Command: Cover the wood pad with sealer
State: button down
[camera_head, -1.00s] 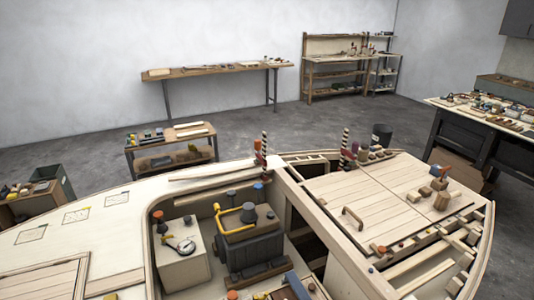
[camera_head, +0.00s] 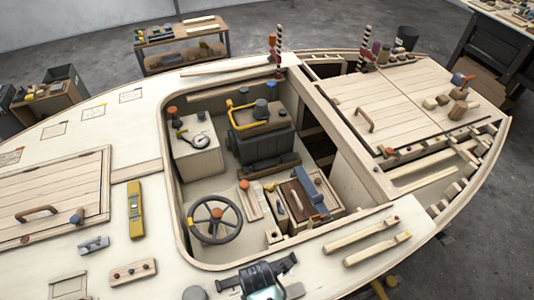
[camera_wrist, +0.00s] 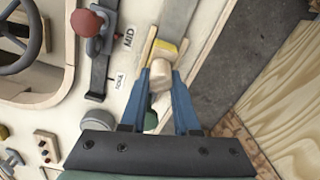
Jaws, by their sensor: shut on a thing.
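My gripper (camera_wrist: 160,80) has blue fingers shut on a pale wooden piece (camera_wrist: 160,66), seen in the wrist view. A yellow part (camera_wrist: 166,46) shows just beyond it; I cannot tell whether it belongs to the held piece or whether this is a sealer brush. Several small outlined patches lie on the pale deck, such as one at the upper left (camera_head: 131,96); I cannot tell which is the wood pad.
A steering wheel (camera_head: 215,220) stands in the open cockpit, with a dark engine (camera_head: 262,142) behind it. A red-knobbed lever (camera_wrist: 92,23) is left of my fingers. A yellow level (camera_head: 135,210) and a three-knob board (camera_head: 133,271) lie on the left deck.

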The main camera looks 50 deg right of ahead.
jog(key=shift+w+a+r+p, duration=0.15)
jog(key=shift+w+a+p, duration=0.25)
jog(key=shift+a, duration=0.2)
jog(key=shift+s+d+r, duration=0.1)
jog(key=shift+s+d, duration=0.25)
jog(key=shift+d, duration=0.3)
jog(key=shift+s+d+f, duration=0.1)
jog(key=shift+s+d, duration=0.2)
jog(key=shift+d, duration=0.3)
jog(key=shift+s+d+r, duration=0.1)
jog(key=shift+s+d, duration=0.25)
jog(key=shift+d, duration=0.3)
notch_tip(320, 180, up, 6)
jog(key=p, duration=0.6)
jog(key=shift+s, duration=0.1)
notch_tip(320, 180, up, 3)
jog(key=p, duration=0.3)
jog(key=shift+p, duration=0.3)
